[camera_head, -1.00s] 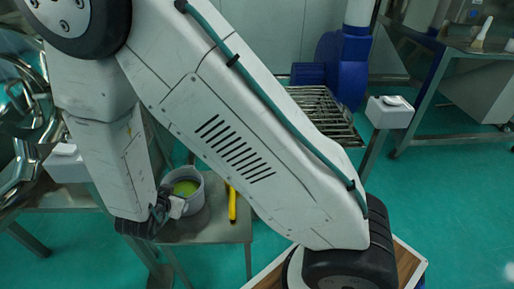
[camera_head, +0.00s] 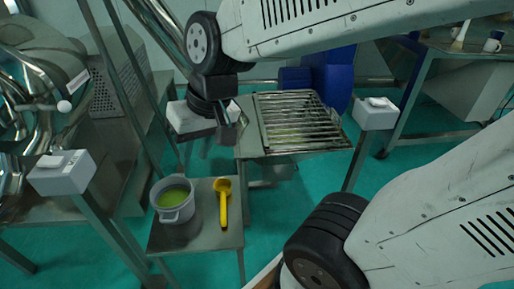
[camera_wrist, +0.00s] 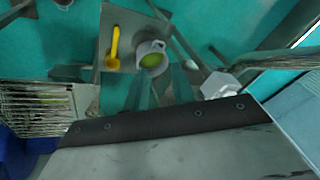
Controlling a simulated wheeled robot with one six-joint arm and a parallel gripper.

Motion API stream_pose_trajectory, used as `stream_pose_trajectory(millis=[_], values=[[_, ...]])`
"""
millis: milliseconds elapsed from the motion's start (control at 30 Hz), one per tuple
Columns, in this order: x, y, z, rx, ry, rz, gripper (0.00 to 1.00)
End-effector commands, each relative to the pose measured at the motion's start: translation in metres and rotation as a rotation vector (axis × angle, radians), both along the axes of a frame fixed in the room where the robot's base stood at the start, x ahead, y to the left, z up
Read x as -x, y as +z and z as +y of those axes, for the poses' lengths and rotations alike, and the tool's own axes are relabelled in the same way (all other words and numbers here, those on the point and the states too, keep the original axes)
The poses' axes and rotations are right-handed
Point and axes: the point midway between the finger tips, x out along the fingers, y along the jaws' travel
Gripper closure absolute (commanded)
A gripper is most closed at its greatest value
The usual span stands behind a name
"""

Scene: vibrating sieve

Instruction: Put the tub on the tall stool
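The grey tub (camera_head: 174,213) with green contents stands upright on a small metal stool (camera_head: 195,240), beside a yellow scoop (camera_head: 223,205). The tub also shows in the wrist view (camera_wrist: 151,47), beyond my fingers. My gripper (camera_head: 222,140) is above and behind the tub, apart from it. In the wrist view my gripper (camera_wrist: 158,85) shows two fingers spread apart with nothing between them. I cannot tell for certain which stand is the tall stool; a higher metal surface (camera_head: 245,143) stands behind the small one.
A slatted metal rack (camera_head: 300,120) with some green on it lies behind and right of my gripper. Grey boxes on posts stand left (camera_head: 62,172) and right (camera_head: 376,114). Shiny steel machinery (camera_head: 40,70) fills the left. Teal floor is open in the centre.

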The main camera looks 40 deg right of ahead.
Motion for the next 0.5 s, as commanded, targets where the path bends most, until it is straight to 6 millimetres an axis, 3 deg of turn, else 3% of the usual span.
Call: stream_pose_trajectory(millis=[100,200,333,500], values=[[0.045,0.012,-0.034,0.103,0.022,0.058,0.74],[0.072,0.017,-0.053,0.172,0.026,0.103,0.74],[0.091,0.019,-0.066,0.218,0.025,0.14,0.74],[0.096,0.02,-0.069,0.229,0.025,0.151,0.74]])
